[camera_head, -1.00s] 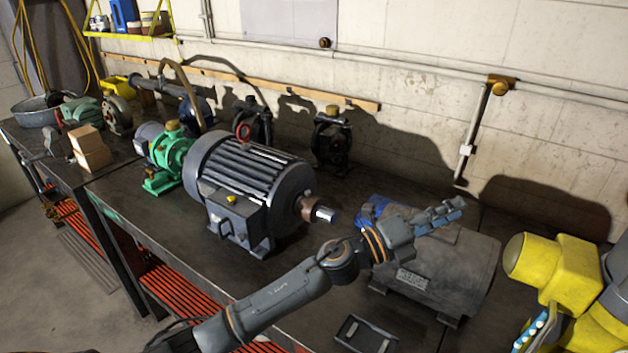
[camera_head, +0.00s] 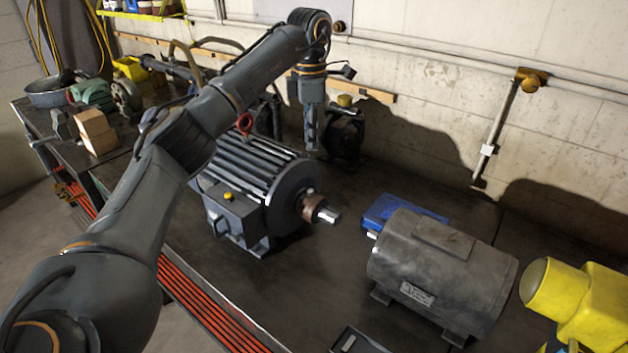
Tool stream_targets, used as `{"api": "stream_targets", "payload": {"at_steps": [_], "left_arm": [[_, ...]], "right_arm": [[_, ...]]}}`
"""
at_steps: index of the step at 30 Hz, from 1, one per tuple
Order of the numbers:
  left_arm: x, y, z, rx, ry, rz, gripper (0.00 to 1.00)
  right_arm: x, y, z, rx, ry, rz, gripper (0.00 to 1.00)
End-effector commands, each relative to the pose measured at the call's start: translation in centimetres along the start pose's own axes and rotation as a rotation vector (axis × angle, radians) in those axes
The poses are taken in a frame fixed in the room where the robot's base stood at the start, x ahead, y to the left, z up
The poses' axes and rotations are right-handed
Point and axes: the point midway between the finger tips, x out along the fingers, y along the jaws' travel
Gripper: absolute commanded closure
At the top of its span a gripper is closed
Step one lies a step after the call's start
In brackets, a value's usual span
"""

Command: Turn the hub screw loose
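A large dark grey finned motor (camera_head: 247,178) stands on the bench, its shaft pointing right. A brown hub (camera_head: 310,207) sits on its shaft, with the bare bright shaft end (camera_head: 328,215) sticking out. I cannot make out a screw on the hub at this size. My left gripper (camera_head: 312,146) points down, above the hub in the picture and apart from it. Its fingers look close together, edge-on, and I cannot tell whether they are open or shut. I see nothing in them. My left arm covers the motor's upper left. My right gripper is not in view.
A smooth grey motor (camera_head: 438,268) with a label plate stands to the right, with a blue item (camera_head: 385,210) behind it. A yellow machine (camera_head: 585,290) is at the right edge. A dark pump (camera_head: 345,132) stands near the wall. The bench between the two motors is clear.

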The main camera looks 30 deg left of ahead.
Motion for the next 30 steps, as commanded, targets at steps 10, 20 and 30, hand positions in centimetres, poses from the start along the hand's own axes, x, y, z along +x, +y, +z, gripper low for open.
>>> {"api": "stream_targets", "payload": {"at_steps": [10,20,30], "left_arm": [[4.5,0.0,-0.5,-0.004,0.015,-0.004,0.74],[11.0,-0.1,-0.5,-0.003,0.013,-0.004,0.74],[13.6,0.0,-0.4,-0.003,0.01,-0.001,0.74]], "right_arm": [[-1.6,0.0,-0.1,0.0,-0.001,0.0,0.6],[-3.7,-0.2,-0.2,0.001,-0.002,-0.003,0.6],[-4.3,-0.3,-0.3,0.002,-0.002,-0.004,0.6]]}}
